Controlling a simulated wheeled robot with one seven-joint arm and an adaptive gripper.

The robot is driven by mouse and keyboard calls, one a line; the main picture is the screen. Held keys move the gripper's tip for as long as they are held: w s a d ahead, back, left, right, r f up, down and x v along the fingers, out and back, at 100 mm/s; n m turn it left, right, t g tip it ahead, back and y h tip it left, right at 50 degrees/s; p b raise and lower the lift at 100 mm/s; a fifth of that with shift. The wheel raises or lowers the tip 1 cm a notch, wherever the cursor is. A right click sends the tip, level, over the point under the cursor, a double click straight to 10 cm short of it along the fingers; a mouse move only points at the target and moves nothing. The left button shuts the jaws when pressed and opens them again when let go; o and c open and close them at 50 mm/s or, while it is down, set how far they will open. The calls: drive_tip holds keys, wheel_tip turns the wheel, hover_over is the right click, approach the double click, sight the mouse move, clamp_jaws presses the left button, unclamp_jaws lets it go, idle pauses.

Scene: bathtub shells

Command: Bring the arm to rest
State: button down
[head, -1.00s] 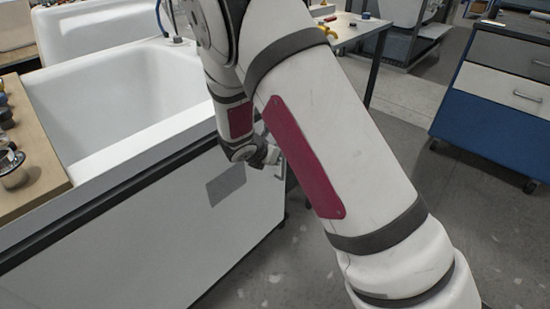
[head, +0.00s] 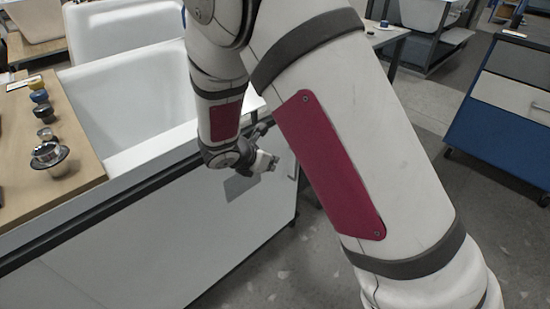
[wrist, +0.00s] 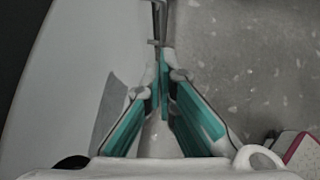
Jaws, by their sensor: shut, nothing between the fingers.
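My gripper (wrist: 163,85) shows in the wrist view with its two teal-lined fingers brought together at the tips, shut and empty. It points down past the side of the tub, with the pale panel on the left and the speckled floor on the right. In the head view my arm crosses the middle of the picture. My wrist hangs at the tub's front panel, and the fingers there are small and partly hidden.
A white bathtub (head: 130,105) stands at the left, with its white front panel (head: 150,245) below. A wooden board (head: 80,150) across it holds a metal drain fitting (head: 49,157) and several small parts. A blue cabinet (head: 500,140) stands at the right. Grey floor (head: 420,110) lies open between.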

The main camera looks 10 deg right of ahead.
drive_tip(key=shift+s+a+r, duration=0.1)
drive_tip(key=shift+r, duration=0.1)
drive_tip(key=s+d+r+m+g, duration=0.2)
drive_tip(key=s+d+r+m, duration=0.45)
drive_tip(key=r, duration=0.25)
drive_tip(key=s+d+r+m+g, duration=0.2)
drive_tip(key=s+d+r+m, duration=0.4)
drive_tip(key=s+r+m, duration=0.15)
drive_tip(key=s+a+r+m+g+y, duration=0.15)
drive_tip(key=s+m, duration=0.25)
drive_tip(key=s, duration=0.5)
drive_tip(key=s+a+r+m+y, duration=0.2)
drive_tip(key=s+m+y, duration=0.15)
drive_tip(key=s, duration=0.55)
drive_tip(key=s+a+r+m+y, duration=0.2)
drive_tip(key=s+m, duration=0.3)
drive_tip(key=s, duration=0.4)
wheel_tip(320, 180, up, 26)
drive_tip(key=d+t+p, duration=0.1)
drive_tip(key=t+p, duration=0.2)
drive_tip(key=p, duration=2.2)
drive_tip(key=shift+w+r+t, duration=0.15)
drive_tip(key=shift+w+t, duration=0.05)
drive_tip(key=shift+t, duration=0.15)
drive_tip(key=c, duration=2.4)
unclamp_jaws()
